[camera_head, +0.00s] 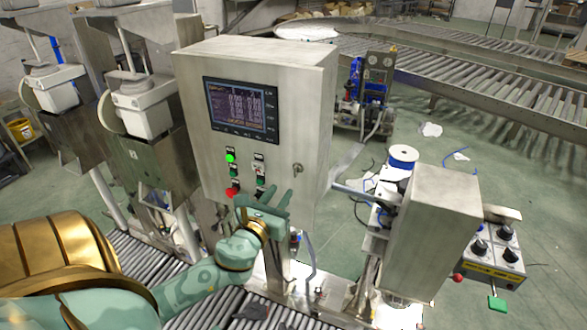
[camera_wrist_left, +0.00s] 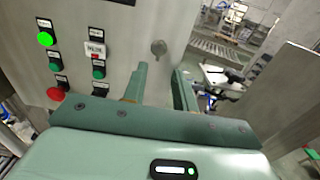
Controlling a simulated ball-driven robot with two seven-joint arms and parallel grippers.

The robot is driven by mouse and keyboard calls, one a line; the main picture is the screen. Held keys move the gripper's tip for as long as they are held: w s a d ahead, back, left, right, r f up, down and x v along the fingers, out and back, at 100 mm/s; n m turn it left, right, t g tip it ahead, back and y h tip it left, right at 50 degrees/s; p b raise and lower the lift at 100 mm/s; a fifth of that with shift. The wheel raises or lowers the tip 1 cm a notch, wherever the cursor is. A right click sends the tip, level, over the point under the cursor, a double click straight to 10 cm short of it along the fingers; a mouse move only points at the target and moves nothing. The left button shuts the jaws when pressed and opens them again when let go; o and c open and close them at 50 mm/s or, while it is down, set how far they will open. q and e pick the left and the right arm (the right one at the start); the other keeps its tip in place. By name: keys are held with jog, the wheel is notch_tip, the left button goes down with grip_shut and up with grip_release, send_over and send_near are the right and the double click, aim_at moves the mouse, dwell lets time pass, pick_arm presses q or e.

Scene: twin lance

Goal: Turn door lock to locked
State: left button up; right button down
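The door lock (camera_head: 298,168) is a small metal knob near the right edge of the grey control cabinet's front. It also shows in the left wrist view (camera_wrist_left: 158,48), just beyond and between my fingertips. Its exact turn angle is too small to read. My left gripper (camera_head: 279,194) is green, in front of the cabinet, below and slightly left of the lock. In the left wrist view its fingers (camera_wrist_left: 159,75) stand apart with nothing between them, and they appear short of the lock. My right gripper is not in view.
The cabinet (camera_head: 260,60) carries a screen (camera_head: 241,109), a lit green button (camera_head: 230,157) and a red button (camera_head: 232,192) left of the lock. A metal box (camera_head: 433,230) stands to the right. Rollers (camera_head: 185,285) run below.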

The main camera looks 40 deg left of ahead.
aim_at(295, 172)
pick_arm(q)
jog(key=x, duration=0.9)
jog(key=shift+w+f+p, duration=0.1)
jog(key=shift+w+p, duration=0.1)
jog(key=shift+p, duration=0.2)
grip_shut()
